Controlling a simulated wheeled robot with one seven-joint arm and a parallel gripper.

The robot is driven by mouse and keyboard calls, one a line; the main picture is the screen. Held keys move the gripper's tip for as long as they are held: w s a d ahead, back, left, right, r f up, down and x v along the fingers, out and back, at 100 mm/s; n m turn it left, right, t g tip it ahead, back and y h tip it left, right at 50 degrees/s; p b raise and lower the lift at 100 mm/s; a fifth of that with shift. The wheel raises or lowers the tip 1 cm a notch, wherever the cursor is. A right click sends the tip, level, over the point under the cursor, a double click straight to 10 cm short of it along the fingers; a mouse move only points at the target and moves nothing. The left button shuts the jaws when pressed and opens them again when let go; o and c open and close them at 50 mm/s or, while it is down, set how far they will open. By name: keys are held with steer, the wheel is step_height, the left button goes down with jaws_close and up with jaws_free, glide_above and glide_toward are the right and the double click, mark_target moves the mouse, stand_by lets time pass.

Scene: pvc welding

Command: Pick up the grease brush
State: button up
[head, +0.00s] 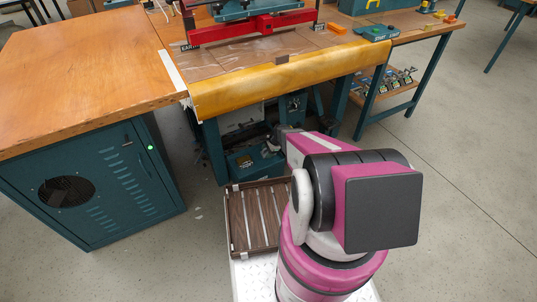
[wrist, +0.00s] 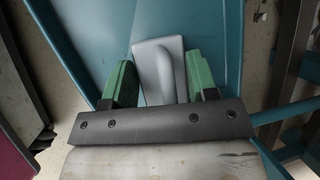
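In the wrist view, a pale grey object with a flat rectangular body and a raised rounded handle (wrist: 156,68) lies against a teal surface (wrist: 100,30). It may be the grease brush, but no bristles show. My gripper (wrist: 163,78) has its two green fingers wide apart, one on each side of this object. The fingertips are close to its edges; I cannot tell whether they touch. In the head view, my arm reaches under the workbench, and my gripper is mostly hidden behind the arm.
The workbench (head: 235,92) with a yellow front edge overhangs the reach. A teal lower bin (head: 250,165) is below it. A wooden-top cabinet (head: 80,200) stands at left. A slatted brown tray (head: 255,215) is beside my arm. Open floor lies at right.

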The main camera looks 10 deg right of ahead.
steer(key=shift+r, duration=0.1)
steer(key=shift+c, duration=0.3)
steer(key=shift+r, duration=0.5)
steer(key=r, duration=0.2)
steer(key=s+r, duration=0.1)
steer(key=shift+a+r, duration=0.3)
steer(key=shift+r, duration=0.05)
steer(key=s+a+r, duration=0.6)
steer(key=s+a, duration=0.1)
steer(key=shift+s, duration=0.35)
steer(key=shift+o, duration=0.6)
